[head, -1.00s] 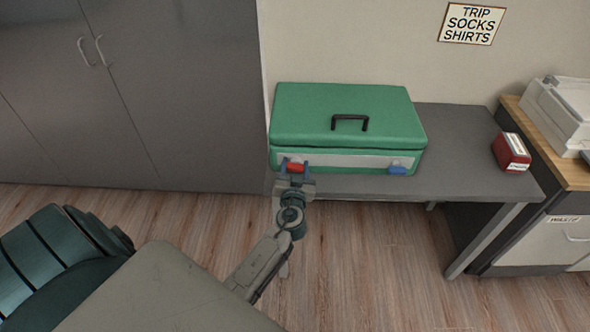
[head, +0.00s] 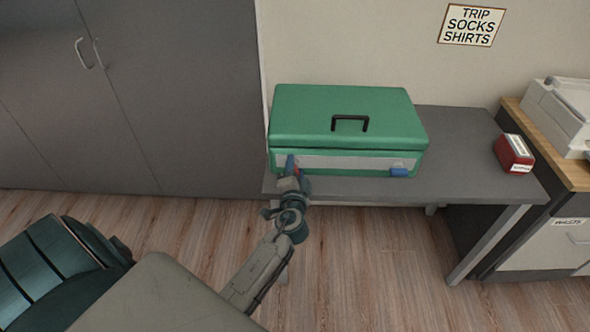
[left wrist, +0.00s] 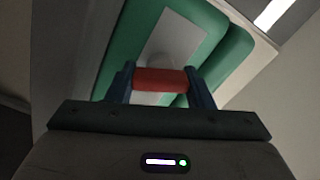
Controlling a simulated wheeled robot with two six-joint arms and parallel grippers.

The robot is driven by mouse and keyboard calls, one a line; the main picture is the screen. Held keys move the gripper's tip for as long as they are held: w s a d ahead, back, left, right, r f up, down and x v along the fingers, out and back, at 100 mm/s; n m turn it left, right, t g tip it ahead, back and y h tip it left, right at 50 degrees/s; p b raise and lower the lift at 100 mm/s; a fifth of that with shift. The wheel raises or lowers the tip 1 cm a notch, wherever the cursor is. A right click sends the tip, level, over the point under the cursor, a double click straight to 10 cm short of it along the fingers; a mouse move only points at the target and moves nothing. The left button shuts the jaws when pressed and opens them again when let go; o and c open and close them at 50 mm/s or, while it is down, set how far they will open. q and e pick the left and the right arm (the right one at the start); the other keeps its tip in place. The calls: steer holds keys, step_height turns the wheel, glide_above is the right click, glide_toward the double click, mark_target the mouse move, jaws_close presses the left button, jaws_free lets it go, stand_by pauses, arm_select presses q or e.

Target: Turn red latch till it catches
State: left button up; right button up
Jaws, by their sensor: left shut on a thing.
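The green suitcase (head: 345,115) lies closed on the grey desk, its black handle on top. The red latch (left wrist: 160,80) shows in the left wrist view between the two blue fingers of my left gripper (left wrist: 160,88), which is shut on it. In the head view my left gripper (head: 293,168) is at the left of the suitcase's front band and covers most of the latch. The gripper looks rolled so its fingers stand one above the other. A blue latch (head: 399,172) sits at the right of the band. My right gripper is not in view.
The grey desk (head: 470,150) has bare room to the right of the suitcase. A red box (head: 514,153) stands near its right end. A cabinet with a printer (head: 560,115) is at the far right. Grey wardrobe doors (head: 150,90) stand at the left.

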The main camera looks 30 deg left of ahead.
arm_select(q)
steer(key=m, duration=0.3)
steer(key=shift+f+m+p, duration=0.1)
steer(key=shift+m+p, duration=0.25)
steer(key=shift+m, duration=0.55)
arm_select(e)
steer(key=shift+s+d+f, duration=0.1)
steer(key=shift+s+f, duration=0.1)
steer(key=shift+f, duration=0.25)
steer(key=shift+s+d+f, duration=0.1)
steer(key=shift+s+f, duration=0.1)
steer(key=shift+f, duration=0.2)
arm_select(q)
steer(key=shift+o, duration=0.2)
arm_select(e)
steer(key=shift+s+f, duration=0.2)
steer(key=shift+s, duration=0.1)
arm_select(q)
steer(key=o, duration=1)
steer(key=shift+c, duration=0.2)
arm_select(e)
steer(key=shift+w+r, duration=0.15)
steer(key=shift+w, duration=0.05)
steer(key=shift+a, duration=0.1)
